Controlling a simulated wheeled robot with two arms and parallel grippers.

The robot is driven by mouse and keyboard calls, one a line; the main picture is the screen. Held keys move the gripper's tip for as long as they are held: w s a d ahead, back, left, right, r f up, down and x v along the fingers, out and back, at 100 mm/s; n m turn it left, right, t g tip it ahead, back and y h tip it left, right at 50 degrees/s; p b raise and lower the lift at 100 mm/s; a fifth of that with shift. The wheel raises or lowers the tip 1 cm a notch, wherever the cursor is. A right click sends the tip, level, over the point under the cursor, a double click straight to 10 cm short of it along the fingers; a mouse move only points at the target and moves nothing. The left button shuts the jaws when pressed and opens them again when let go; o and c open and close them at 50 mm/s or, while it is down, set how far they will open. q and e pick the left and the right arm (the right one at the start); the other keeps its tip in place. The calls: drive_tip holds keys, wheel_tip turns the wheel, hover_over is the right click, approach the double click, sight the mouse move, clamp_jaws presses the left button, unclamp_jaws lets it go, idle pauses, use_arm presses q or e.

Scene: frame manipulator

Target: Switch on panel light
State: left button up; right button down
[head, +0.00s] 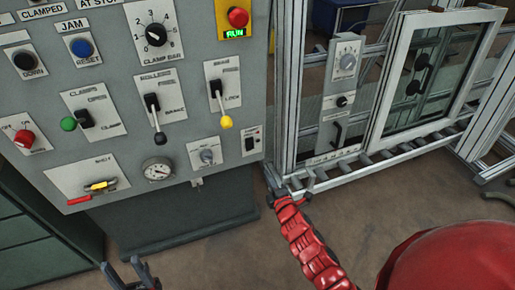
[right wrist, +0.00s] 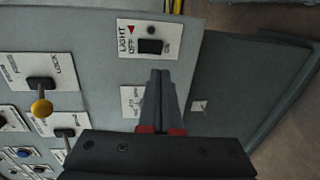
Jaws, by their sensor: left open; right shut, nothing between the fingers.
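The panel light switch is a black rocker (head: 250,143) on a small white plate at the lower right corner of the grey control panel (head: 205,45). In the right wrist view the black rocker (right wrist: 150,46) sits beside the printing "LIGHT", "OFF" and "ON". My right gripper (head: 270,172) is shut and empty, just below and right of the switch in the head view. In the right wrist view its fingertips (right wrist: 160,73) show just below the rocker; I cannot tell whether they touch the panel. My left gripper (head: 121,266) is open and empty at the bottom edge.
A yellow-tipped lever (head: 226,121), a small knob (head: 207,156) and a gauge (head: 157,169) are left of the switch. A metal frame with a glass door (head: 432,72) stands to the right.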

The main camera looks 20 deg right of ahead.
sight(250, 148)
drive_tip(key=shift+s+a+r, duration=0.1)
drive_tip(key=w, duration=0.4)
drive_tip(key=w+f+p, duration=0.1)
drive_tip(key=w, duration=0.7)
drive_tip(key=shift+w+a+f, duration=0.2)
drive_tip(key=shift+w+f, duration=0.1)
drive_tip(key=shift+f, duration=0.05)
drive_tip(key=shift+w+f, duration=0.15)
drive_tip(key=shift+w, duration=0.25)
drive_tip(key=shift+w+p, duration=0.25)
drive_tip(key=shift+p, duration=0.05)
